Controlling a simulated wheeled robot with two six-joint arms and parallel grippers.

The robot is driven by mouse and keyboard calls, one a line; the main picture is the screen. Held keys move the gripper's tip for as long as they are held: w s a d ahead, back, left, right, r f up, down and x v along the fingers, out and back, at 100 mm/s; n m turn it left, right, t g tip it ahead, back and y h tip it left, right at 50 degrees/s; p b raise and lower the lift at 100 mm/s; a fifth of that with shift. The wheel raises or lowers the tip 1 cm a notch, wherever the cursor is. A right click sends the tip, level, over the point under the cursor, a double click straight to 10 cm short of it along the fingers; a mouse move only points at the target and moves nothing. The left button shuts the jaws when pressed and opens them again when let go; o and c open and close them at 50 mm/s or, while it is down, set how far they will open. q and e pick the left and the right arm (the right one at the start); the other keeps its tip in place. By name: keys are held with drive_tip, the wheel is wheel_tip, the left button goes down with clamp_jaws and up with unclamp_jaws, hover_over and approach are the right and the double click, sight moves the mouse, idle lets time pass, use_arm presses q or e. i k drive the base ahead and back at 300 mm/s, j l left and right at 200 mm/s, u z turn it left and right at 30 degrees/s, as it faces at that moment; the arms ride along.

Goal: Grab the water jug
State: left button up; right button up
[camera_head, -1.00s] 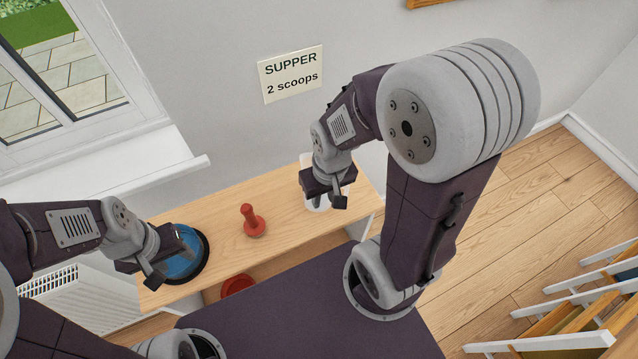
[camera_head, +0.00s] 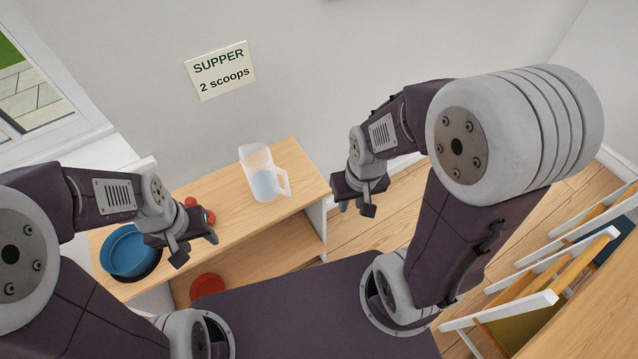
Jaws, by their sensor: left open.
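The water jug (camera_head: 262,175) is clear plastic with a handle on its right side and bluish water inside. It stands upright on the wooden shelf top (camera_head: 235,232), near the back wall. My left gripper (camera_head: 196,250) is open and empty, to the left of the jug and nearer to me, beside a blue bowl. My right gripper (camera_head: 355,207) is to the right of the jug, apart from it and past the shelf's right end. Its fingers point down and towards me, and I cannot tell how far apart they are.
A blue bowl (camera_head: 128,250) stands on the shelf's left end. A red object (camera_head: 200,212) is partly hidden behind my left gripper. A red dish (camera_head: 207,285) is on the lower shelf. A sign (camera_head: 220,71) hangs on the wall. White-framed wooden racks (camera_head: 560,270) stand at the right.

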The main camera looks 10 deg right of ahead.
sight(257, 160)
drive_tip(key=l+u, duration=0.15)
drive_tip(key=u, duration=0.25)
drive_tip(key=l+u, duration=0.1)
drive_tip(key=u, duration=0.35)
drive_tip(key=k+l+u, duration=0.1)
drive_tip(key=u, duration=0.3)
drive_tip(key=l+u, duration=0.3)
